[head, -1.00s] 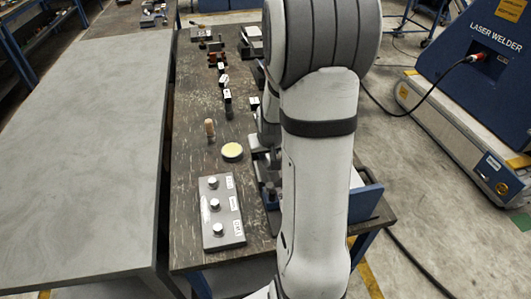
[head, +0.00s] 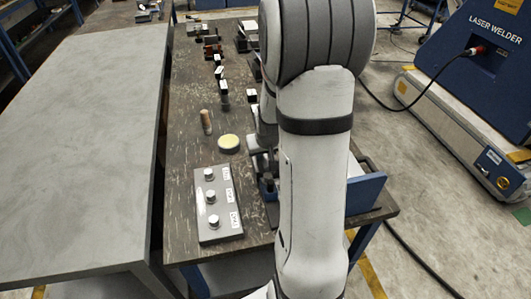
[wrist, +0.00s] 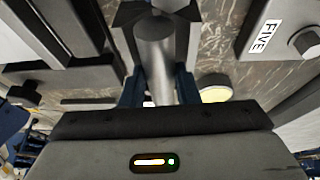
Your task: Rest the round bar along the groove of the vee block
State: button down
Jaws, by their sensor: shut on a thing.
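In the wrist view my gripper (wrist: 158,80) has two blue fingers closed on the sides of a grey round bar (wrist: 155,52). The bar runs up the picture between the fingertips, and dark angled faces show on both sides of its upper end. I cannot tell whether these belong to the fingertips or to the vee block, so I cannot place the vee block for certain, nor say whether the bar touches it. In the head view my arm hides most of the gripper and the bar; a bit of blue finger (head: 268,186) shows beside the arm.
A grey plate with three knobs and labels (head: 207,232) lies near the bench's front. Beyond it are a yellow disc (head: 229,143) and a wooden handle (head: 206,122). A blue tray-like part (head: 365,192) is at the right edge. A bare grey table (head: 85,150) is at left.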

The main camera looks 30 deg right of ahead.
jog(key=c, duration=1)
grip_release()
jog(key=shift+v, duration=3.95)
jog(key=s+a+r+n, duration=0.1)
jog(key=s+a+r, duration=0.1)
jog(key=s+a, duration=0.3)
jog(key=s+a+r+n+g+y, duration=0.1)
jog(key=s+a+r, duration=0.2)
jog(key=s+a, duration=0.2)
jog(key=s+a+r+n, duration=0.1)
jog(key=s+a+r, duration=0.1)
jog(key=s+a, duration=0.3)
jog(key=shift+s+a+r+g+y, duration=0.2)
jog(key=shift+g+y, duration=0.1)
jog(key=shift+y, duration=0.1)
